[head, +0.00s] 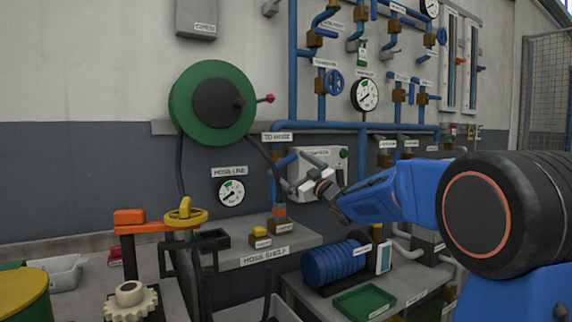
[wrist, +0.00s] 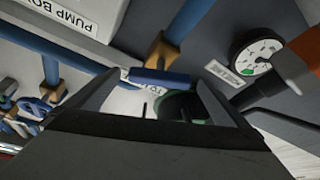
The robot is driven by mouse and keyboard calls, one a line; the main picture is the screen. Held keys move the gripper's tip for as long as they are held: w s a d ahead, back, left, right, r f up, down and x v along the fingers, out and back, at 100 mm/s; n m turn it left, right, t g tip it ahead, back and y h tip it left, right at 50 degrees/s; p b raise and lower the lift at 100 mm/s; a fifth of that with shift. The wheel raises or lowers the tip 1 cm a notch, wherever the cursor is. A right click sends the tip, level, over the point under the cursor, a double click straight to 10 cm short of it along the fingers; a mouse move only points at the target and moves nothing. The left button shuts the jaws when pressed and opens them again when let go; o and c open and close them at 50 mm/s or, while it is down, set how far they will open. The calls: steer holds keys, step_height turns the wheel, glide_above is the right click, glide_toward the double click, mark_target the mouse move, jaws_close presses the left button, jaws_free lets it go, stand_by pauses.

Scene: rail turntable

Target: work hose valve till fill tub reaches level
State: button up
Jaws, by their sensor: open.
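The hose valve is a brown body (head: 278,158) on the pipe under the "TO HOSE" sign, with a short blue lever (head: 287,160). My gripper (head: 300,171) is open in front of the wall, just right of this lever. In the wrist view the blue lever (wrist: 160,77) lies crosswise between the tips of my open gripper (wrist: 158,85), with the brown valve body (wrist: 162,50) beyond it. I cannot tell whether the fingers touch the lever. The round "HOSE LINE" gauge (head: 231,193) hangs left of the valve. I cannot identify the fill tub with certainty.
A white pump box (head: 338,160) is right behind my gripper. A green hose reel (head: 190,104) with a red crank knob (head: 270,98) is on the wall. Below are the hose shelf (head: 275,243), a yellow handwheel (head: 185,213), a blue ribbed roll (head: 335,262) and a green tray (head: 365,301).

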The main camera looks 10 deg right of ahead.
steer(key=v, duration=1.4)
stand_by(5.8)
